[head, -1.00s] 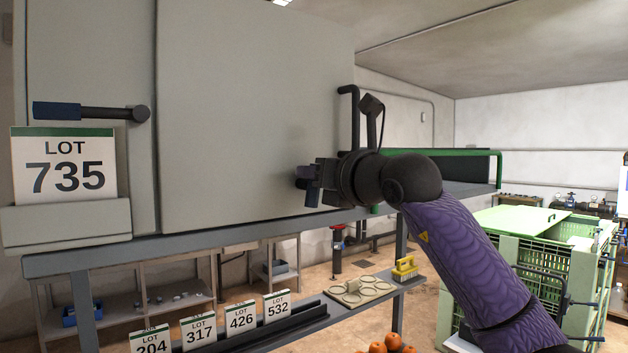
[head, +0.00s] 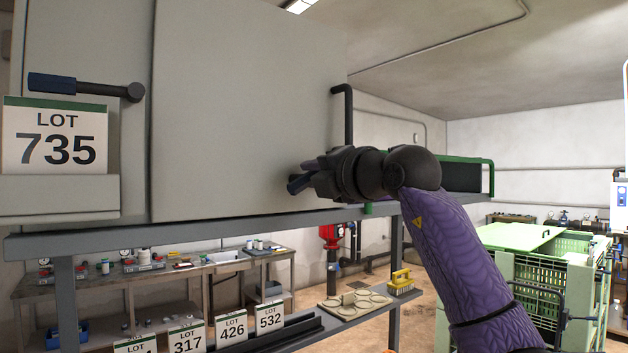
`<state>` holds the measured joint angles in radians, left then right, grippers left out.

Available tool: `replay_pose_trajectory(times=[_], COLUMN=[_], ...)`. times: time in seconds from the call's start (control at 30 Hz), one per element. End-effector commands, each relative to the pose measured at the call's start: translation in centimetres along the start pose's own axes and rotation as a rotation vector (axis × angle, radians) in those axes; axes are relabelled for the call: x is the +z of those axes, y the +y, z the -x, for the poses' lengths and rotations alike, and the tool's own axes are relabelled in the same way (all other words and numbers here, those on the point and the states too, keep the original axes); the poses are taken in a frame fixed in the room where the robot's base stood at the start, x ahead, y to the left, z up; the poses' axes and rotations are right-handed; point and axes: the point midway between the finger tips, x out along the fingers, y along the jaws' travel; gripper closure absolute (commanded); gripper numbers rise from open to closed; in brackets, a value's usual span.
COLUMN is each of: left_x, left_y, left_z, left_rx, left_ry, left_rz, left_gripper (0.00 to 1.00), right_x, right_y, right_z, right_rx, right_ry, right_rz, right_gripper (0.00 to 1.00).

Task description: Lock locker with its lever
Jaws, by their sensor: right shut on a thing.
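The locker (head: 240,90) is a large pale grey box whose broad front panel looks flush, with a black upright bar handle (head: 346,115) at its right edge. My right gripper (head: 303,177) is at the lower right of that panel. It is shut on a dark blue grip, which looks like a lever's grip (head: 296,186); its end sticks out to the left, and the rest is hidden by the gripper. A second lever (head: 85,88), black with a blue grip, lies level on the left panel, apart from my gripper. My left gripper is not in view.
A LOT 735 card (head: 55,137) stands in a holder at the left. A grey shelf beam (head: 190,228) runs under the locker. Below are several lot cards (head: 231,327) and a yellow brush (head: 402,282). Green crates (head: 540,265) stand at the right.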

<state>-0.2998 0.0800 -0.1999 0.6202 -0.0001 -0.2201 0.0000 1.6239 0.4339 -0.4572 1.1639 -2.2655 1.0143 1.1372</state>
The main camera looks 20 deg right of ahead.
Motion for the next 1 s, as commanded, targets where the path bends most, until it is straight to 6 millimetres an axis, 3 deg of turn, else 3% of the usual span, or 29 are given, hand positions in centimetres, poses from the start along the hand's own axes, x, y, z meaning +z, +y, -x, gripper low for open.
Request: replay_pose_trajectory(times=[0.5, 1.0], left_x=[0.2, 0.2], left_y=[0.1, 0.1], left_z=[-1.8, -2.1], left_rx=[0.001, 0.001], left_ry=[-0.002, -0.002], left_rz=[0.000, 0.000], left_gripper=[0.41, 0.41], right_x=[-0.1, -0.2], right_y=[-0.8, -0.9], right_z=[0.0, 0.0], right_rx=[0.001, 0.001], right_ry=[-0.001, -0.001], right_rz=[-0.371, -0.476], right_gripper=[1.00, 1.00])
